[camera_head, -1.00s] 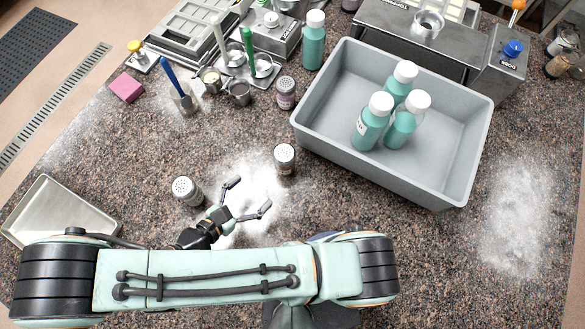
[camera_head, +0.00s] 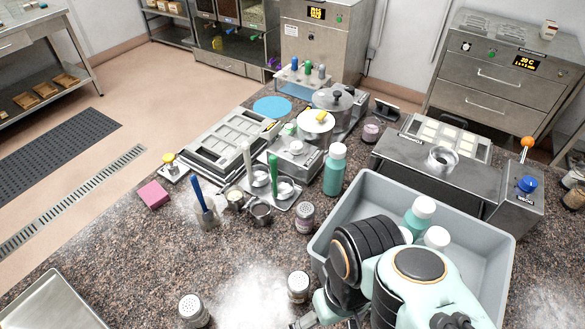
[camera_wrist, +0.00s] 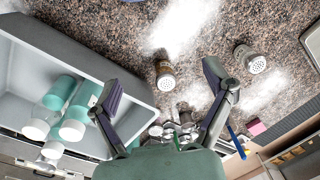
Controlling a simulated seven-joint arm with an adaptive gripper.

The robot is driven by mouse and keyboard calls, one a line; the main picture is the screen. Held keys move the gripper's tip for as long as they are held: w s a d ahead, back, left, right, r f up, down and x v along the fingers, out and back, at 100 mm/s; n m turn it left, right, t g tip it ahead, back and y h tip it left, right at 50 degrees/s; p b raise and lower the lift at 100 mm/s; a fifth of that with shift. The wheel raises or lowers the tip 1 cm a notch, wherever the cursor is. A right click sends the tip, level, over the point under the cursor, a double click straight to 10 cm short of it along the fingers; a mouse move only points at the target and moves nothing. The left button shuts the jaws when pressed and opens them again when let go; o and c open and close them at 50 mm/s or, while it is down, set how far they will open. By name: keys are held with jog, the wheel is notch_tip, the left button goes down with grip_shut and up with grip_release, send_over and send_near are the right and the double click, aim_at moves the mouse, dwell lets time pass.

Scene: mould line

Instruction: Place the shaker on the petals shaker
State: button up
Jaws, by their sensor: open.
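Three shakers with pale perforated lids stand on the speckled counter. One shaker (camera_head: 298,287) stands left of the grey bin; another shaker (camera_head: 193,310) is at the lower left. A shaker with a purplish label (camera_head: 305,217) stands farther back. I cannot read the labels, so which is the petals shaker is unclear. In the wrist view, one shaker (camera_wrist: 165,72) shows between my spread fingers and another shaker (camera_wrist: 250,60) lies beyond the right finger. My gripper (camera_wrist: 162,84) is open and holds nothing. In the head view, my arm mostly hides it.
The grey bin (camera_head: 345,207) holds teal bottles with white caps, partly hidden by my arm. A teal bottle (camera_head: 334,172), metal cups (camera_head: 260,211) and a blue-handled tool (camera_head: 200,200) stand behind the shakers. A metal tray (camera_head: 50,305) is at lower left.

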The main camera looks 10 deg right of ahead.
dwell(0.3)
jog(key=m+t, duration=0.4)
jog(key=m, duration=0.4)
send_over(299, 279)
jog(key=w, duration=0.2)
notch_tip(299, 279, down, 5)
jog(key=f+g, duration=0.1)
jog(key=f, duration=0.2)
jog(key=s+f+g, duration=0.1)
jog(key=f, duration=0.3)
jog(key=s+f+g, duration=0.1)
jog(key=f, duration=0.3)
jog(key=shift+f+g+h, duration=0.15)
jog(key=shift+g+h, duration=0.25)
notch_tip(299, 279, down, 6)
jog(key=shift+s+r, duration=0.1)
jog(key=shift+f, duration=0.55)
jog(key=c, duration=1.1)
